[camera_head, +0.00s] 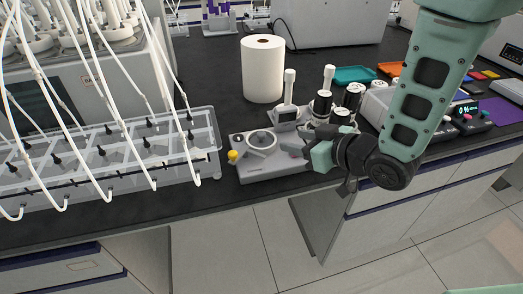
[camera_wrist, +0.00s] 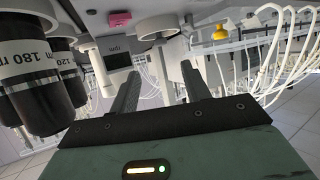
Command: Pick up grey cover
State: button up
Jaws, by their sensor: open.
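A round grey piece (camera_head: 262,139), which looks like the grey cover, lies flat on top of a small grey bench device (camera_head: 270,170) near the table's front edge. In the wrist view a round grey piece (camera_wrist: 157,27) shows beyond my fingertips; it seems to be the same one. My gripper (camera_head: 322,165) is to the right of the device, apart from the round piece. In the wrist view my gripper (camera_wrist: 160,70) has its two fingers spread with nothing held between them. The arm hides part of the device's right side.
A yellow knob (camera_head: 233,156) is on the device's left corner. Black-capped bottles (camera_head: 322,104) stand close behind my gripper. A white paper roll (camera_head: 263,69) stands behind the device. A clear tank (camera_head: 110,160) with white tubes is at the left.

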aim_at(264, 135)
jog(key=x, duration=1.2)
jog(key=shift+s+f+b, duration=0.1)
jog(key=shift+b, duration=0.3)
grip_shut()
